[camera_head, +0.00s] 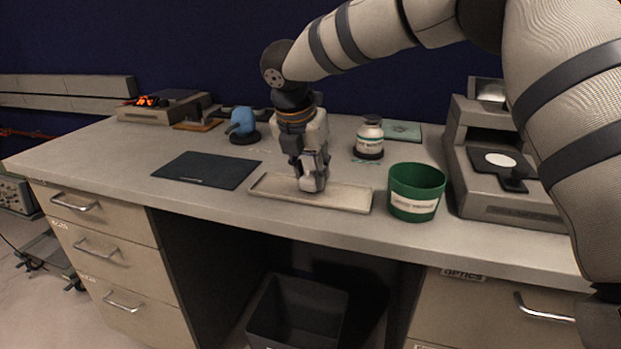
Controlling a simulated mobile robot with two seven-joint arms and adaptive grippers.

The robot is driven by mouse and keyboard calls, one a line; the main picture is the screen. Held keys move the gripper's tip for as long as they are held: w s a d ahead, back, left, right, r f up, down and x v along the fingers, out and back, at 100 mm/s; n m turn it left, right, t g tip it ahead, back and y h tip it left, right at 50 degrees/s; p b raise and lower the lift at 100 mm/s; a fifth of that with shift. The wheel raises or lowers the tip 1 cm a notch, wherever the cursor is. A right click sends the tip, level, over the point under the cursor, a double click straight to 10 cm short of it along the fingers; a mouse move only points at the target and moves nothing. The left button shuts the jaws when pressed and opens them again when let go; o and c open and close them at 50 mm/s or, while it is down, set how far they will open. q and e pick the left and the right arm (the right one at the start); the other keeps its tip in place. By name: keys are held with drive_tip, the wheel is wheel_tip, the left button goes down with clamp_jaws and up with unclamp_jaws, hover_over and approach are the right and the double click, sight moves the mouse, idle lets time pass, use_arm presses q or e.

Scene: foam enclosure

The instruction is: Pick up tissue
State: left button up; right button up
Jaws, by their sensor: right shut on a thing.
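My right gripper (312,184) points down over the shallow beige tray (345,196) on the bench, with its fingertips low at the tray's middle. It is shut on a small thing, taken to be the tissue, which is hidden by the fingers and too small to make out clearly. I cannot tell whether it touches the tray. No other tissue shows on the bench. My left gripper is not in view.
A green bin (416,190) stands just right of the tray, and a dark mat (206,170) lies to its left. Behind are a white bottle (370,136) and a blue object (242,121). A grey instrument (505,185) stands at right. A black bin (297,312) sits below the bench.

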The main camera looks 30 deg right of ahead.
wheel_tip(320, 180, up, 2)
drive_tip(key=shift+r, duration=0.15)
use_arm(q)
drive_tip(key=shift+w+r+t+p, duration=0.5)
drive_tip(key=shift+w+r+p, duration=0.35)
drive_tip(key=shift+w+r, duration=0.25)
use_arm(e)
drive_tip(key=s+a+r, duration=0.1)
drive_tip(key=s+r, duration=0.8)
drive_tip(key=s, duration=0.5)
drive_tip(key=shift+r, duration=0.25)
drive_tip(key=shift+o, duration=0.8)
drive_tip(key=c, duration=0.5)
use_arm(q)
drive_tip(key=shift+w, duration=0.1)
use_arm(e)
drive_tip(key=shift+r, duration=0.1)
